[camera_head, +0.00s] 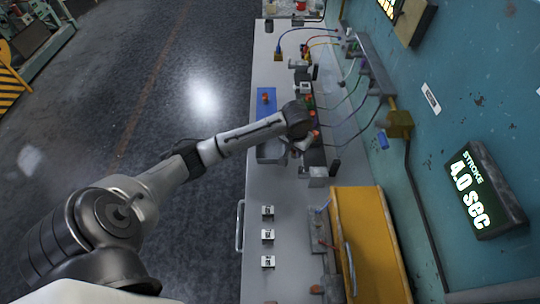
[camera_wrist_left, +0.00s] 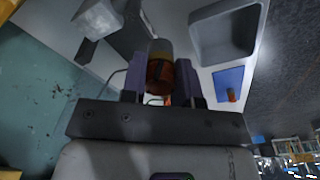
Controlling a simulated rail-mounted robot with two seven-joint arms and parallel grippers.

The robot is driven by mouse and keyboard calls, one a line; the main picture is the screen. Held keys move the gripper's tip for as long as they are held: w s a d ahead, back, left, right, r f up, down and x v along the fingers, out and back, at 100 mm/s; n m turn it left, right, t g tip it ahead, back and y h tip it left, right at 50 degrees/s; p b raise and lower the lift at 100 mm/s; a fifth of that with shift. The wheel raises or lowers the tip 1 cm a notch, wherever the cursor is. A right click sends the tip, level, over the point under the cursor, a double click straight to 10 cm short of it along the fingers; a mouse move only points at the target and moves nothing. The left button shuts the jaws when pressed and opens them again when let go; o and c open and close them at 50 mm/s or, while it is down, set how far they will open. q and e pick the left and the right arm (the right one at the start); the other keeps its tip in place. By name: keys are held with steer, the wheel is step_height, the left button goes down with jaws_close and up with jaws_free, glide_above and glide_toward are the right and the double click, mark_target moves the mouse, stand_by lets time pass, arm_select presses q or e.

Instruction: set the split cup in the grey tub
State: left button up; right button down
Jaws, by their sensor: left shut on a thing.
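My left gripper (camera_wrist_left: 160,82) is shut on an amber cup (camera_wrist_left: 159,70) with a greyish upper part. I cannot make out a split in it. In the head view my left gripper (camera_head: 303,143) is above the bench, partly hidden by its own wrist, and the cup is not clear there. The grey tub (camera_head: 270,158) lies just left of the gripper, partly under the arm. In the left wrist view the tub (camera_wrist_left: 226,37) looks empty, up and to the right of the held cup, apart from it. My right gripper is not in view.
A blue mat (camera_head: 266,109) with an orange-red piece (camera_head: 265,98) lies beyond the tub. Several small white blocks (camera_head: 268,235) stand on the near bench. A yellow cabinet (camera_head: 368,245) and cables line the wall side. The bench's left strip is mostly clear.

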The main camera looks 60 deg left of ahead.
arm_select(q)
steer(key=s+a+f, duration=0.1)
steer(key=a+f, duration=0.2)
steer(key=b, duration=0.2)
glide_above(271, 151)
steer(key=f, duration=0.6)
steer(key=shift+s+d+f, duration=0.1)
steer(key=shift+s+f, duration=0.15)
steer(key=shift+f, duration=2.05)
steer(key=shift+f, duration=0.1)
steer(key=shift+f, duration=0.15)
steer(key=o, duration=0.9)
